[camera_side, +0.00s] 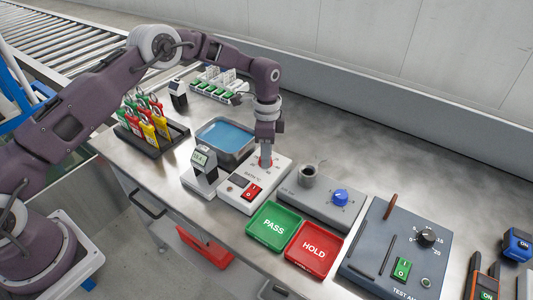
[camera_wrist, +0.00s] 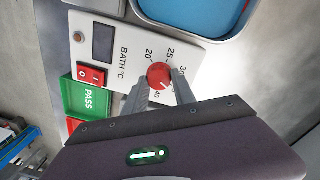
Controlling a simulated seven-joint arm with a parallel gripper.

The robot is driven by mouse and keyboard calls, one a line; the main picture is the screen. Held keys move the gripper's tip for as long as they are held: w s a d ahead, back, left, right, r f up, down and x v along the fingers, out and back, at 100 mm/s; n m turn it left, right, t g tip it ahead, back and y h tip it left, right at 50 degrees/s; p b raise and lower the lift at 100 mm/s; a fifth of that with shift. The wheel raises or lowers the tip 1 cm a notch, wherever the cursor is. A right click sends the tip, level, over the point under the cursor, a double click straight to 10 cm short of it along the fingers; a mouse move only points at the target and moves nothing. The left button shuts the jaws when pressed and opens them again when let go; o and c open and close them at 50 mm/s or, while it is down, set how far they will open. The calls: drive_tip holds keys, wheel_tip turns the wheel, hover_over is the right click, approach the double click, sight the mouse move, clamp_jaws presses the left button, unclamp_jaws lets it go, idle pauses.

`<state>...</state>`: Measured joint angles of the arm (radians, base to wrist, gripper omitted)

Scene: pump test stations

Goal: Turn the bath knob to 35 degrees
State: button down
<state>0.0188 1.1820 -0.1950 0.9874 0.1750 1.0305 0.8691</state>
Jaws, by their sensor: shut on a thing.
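In the side view my gripper (camera_side: 266,158) points down onto the white bath unit (camera_side: 238,195) and mostly hides the knob.
A blue water bath (camera_side: 226,136) stands behind the unit, and a small meter (camera_side: 200,165) stands to its left. Green PASS (camera_side: 273,227) and red HOLD (camera_side: 314,249) trays lie in front. A grey box with a blue knob (camera_side: 340,197) is to the right.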

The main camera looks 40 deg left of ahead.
drive_tip(key=shift+r, duration=0.1)
drive_tip(key=c, duration=1)
unclamp_jaws()
drive_tip(key=shift+c, duration=0.2)
wheel_tip(320, 180, up, 7)
drive_tip(key=shift+w, duration=0.15)
wheel_tip(320, 180, up, 13)
drive_tip(key=n+t, duration=0.2)
hover_over(253, 171)
drive_tip(key=s+a+r+n+t, duration=0.1)
drive_tip(key=s+a+r+n, duration=0.15)
drive_tip(key=s+r, duration=0.7)
drive_tip(key=s+a+n+t, duration=0.1)
drive_tip(key=s+n, duration=0.3)
drive_tip(key=s, duration=0.7)
drive_tip(key=s+a+f+n+t, duration=0.1)
drive_tip(key=s+n+t, duration=0.1)
drive_tip(key=s, duration=0.9)
drive_tip(key=shift+s+f+n, duration=0.25)
drive_tip(key=shift+s+n, duration=0.15)
drive_tip(key=shift+n, duration=0.45)
